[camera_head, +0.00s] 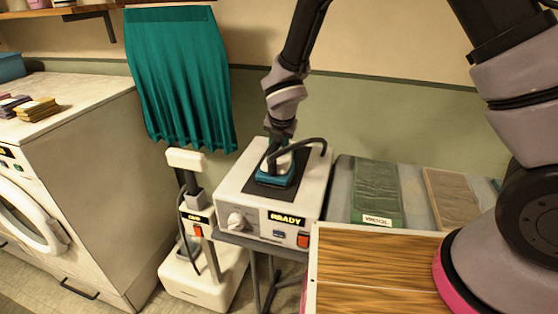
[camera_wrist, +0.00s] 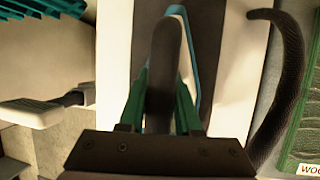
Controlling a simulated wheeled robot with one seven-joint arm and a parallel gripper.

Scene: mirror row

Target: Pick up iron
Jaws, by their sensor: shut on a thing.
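The iron (camera_head: 276,179) has a teal lower body and a dark handle. It rests on the dark pad on top of a white box-shaped station (camera_head: 238,196) with a dial and a red switch. My gripper (camera_head: 279,150) reaches down from above and is shut on the iron's handle. In the wrist view the dark handle (camera_wrist: 164,65) lies between the two green fingers of my gripper (camera_wrist: 160,100). The iron's teal edge shows beyond them. A dark cord (camera_wrist: 283,80) curves up at the right. The iron's underside is hidden.
A white upright steamer (camera_head: 195,270) stands left of the station. A teal cloth (camera_head: 180,75) hangs behind it. A washing machine (camera_head: 75,180) is at the left.

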